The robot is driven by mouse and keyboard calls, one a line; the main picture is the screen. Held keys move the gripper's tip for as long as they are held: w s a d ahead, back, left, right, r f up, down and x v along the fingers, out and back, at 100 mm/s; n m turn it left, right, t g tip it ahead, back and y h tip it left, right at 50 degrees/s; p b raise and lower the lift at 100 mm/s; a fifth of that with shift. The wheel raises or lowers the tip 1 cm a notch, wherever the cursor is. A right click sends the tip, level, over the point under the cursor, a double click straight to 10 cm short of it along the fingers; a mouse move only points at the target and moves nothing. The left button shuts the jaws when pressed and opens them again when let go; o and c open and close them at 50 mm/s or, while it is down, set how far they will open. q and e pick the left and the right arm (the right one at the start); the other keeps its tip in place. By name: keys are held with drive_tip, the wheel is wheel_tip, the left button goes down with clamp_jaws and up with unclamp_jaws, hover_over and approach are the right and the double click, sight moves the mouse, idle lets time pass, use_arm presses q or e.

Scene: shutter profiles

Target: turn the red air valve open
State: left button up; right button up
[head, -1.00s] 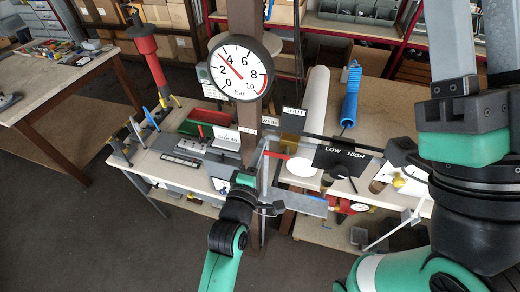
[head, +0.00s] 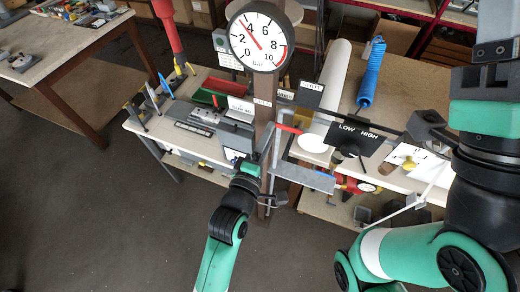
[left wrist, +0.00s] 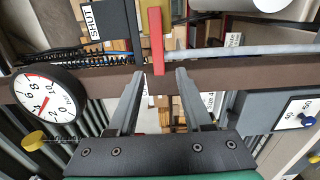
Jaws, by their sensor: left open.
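A round pressure gauge (head: 258,36) is on the brown post (head: 264,112), its needle near 4. A LOW HIGH sign (head: 357,135), white cylinder (head: 333,75) and blue coiled hose (head: 371,72) are to the right. A workbench (head: 300,152) lies behind. Open floor (head: 110,220) is at left.

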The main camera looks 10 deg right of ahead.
use_arm(q)
drive_tip(key=v, duration=0.7)
drive_tip(key=shift+p, duration=0.35)
